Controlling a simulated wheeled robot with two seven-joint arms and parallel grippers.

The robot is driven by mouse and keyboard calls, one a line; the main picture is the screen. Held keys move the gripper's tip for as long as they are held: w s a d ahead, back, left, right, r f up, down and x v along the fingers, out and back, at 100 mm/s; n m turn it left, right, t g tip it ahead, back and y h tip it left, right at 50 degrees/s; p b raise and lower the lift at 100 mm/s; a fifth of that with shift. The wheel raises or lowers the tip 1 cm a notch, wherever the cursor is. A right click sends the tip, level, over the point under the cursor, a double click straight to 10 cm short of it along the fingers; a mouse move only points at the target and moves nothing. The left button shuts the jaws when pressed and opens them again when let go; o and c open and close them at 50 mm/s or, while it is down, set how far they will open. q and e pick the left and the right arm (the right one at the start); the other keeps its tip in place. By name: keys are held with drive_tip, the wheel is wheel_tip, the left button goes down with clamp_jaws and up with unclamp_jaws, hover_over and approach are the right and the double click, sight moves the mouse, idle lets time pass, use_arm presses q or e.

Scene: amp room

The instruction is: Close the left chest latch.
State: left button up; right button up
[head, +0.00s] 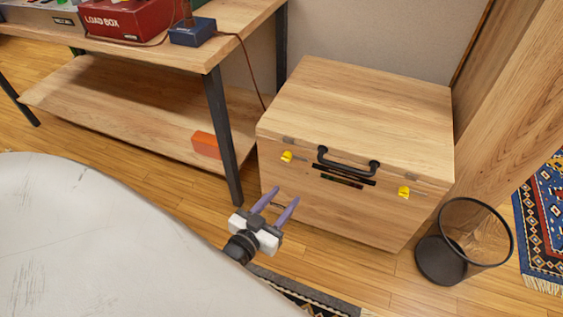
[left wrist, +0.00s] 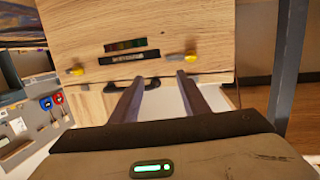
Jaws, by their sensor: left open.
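The wooden chest (head: 345,125) stands on the floor with its lid down. Its left latch (head: 287,156) has a yellow tab and a thin grey bar lying sideways, below a grey plate on the lid edge. The right latch (head: 404,192) looks alike. My left gripper (head: 285,196) is open and empty, in front of the chest and below the left latch, apart from it. The left wrist view is upside down to the head view; there the left latch (left wrist: 189,57) shows just beyond the right-hand fingertip of my left gripper (left wrist: 159,79). My right gripper is out of view.
A black handle (head: 347,165) sticks out between the latches. A workbench (head: 150,48) with a steel leg stands left of the chest. A black mesh bin (head: 464,243) stands at its right front corner.

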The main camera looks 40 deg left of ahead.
sight(285, 160)
use_arm(q)
drive_tip(key=shift+w+a+f+n+t+y+b, duration=0.25)
drive_tip(key=shift+w+a+f+n+y+b, duration=0.25)
drive_tip(key=shift+w+a+b, duration=1.1)
drive_tip(key=shift+w+a+f+n+t+y+b, duration=0.3)
drive_tip(key=shift+w+a+y, duration=0.6)
drive_tip(key=shift+w, duration=1.5)
drive_tip(key=shift+w+a+f+n+t+y+b, duration=0.2)
drive_tip(key=shift+w+a+f+y+b, duration=0.25)
drive_tip(key=shift+w+a+b, duration=1)
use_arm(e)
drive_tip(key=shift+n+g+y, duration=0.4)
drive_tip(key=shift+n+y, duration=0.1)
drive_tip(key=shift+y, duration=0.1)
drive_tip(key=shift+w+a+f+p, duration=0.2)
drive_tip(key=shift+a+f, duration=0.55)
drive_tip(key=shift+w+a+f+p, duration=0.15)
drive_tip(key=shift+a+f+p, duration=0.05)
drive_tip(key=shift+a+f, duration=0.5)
use_arm(q)
drive_tip(key=shift+w+a, duration=0.1)
drive_tip(key=shift+w, duration=0.4)
drive_tip(key=shift+c, duration=0.5)
clamp_jaws()
drive_tip(key=c, duration=1)
unclamp_jaws()
